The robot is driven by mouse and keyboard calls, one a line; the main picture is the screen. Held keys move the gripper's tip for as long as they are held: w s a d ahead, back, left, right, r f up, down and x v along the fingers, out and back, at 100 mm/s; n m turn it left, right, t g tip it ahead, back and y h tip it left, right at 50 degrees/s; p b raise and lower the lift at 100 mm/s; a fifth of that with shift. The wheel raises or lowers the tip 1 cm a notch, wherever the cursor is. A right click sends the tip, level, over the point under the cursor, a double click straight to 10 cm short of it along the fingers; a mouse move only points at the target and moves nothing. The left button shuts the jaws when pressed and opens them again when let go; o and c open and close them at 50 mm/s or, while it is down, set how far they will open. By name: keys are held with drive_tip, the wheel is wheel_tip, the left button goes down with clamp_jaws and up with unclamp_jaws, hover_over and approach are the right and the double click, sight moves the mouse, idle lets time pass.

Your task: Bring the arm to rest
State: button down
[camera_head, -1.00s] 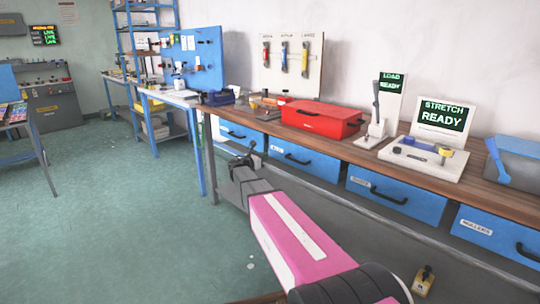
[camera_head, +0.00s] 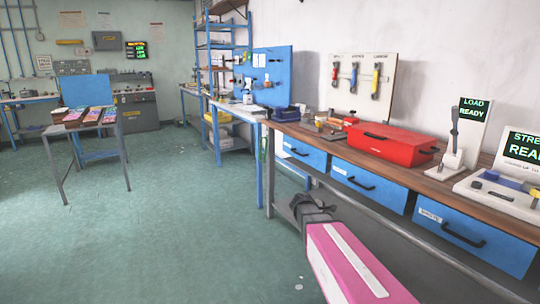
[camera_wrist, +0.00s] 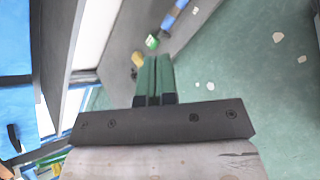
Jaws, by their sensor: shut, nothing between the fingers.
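My pink and white arm reaches in from the lower right of the head view, ending in my dark grey gripper (camera_head: 303,203). The gripper hangs in front of the workbench, below its wooden top and near the blue drawers. In the wrist view its two green fingers (camera_wrist: 154,72) lie side by side, closed together. Nothing shows between them.
The wooden workbench (camera_head: 292,128) runs along the right wall, carrying a red toolbox (camera_head: 395,147) and a load tester (camera_head: 460,140). Blue drawers (camera_head: 368,183) hang beneath it. A small table (camera_head: 60,129) stands at the left. Open green floor (camera_head: 180,240) lies between.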

drive_tip(key=s+a+f+m+g+y, duration=0.1)
drive_tip(key=s+a+f+m+y, duration=0.2)
drive_tip(key=s, duration=0.7)
drive_tip(key=s+a+f+m+g+y, duration=0.2)
drive_tip(key=s+a+f+m+y, duration=0.2)
drive_tip(key=s+m+y, duration=0.3)
drive_tip(key=shift+s+f+m+g, duration=0.15)
drive_tip(key=shift+s+m+g, duration=0.15)
drive_tip(key=shift+s+m, duration=1.45)
drive_tip(key=shift+w+m, duration=0.25)
drive_tip(key=shift+w, duration=0.05)
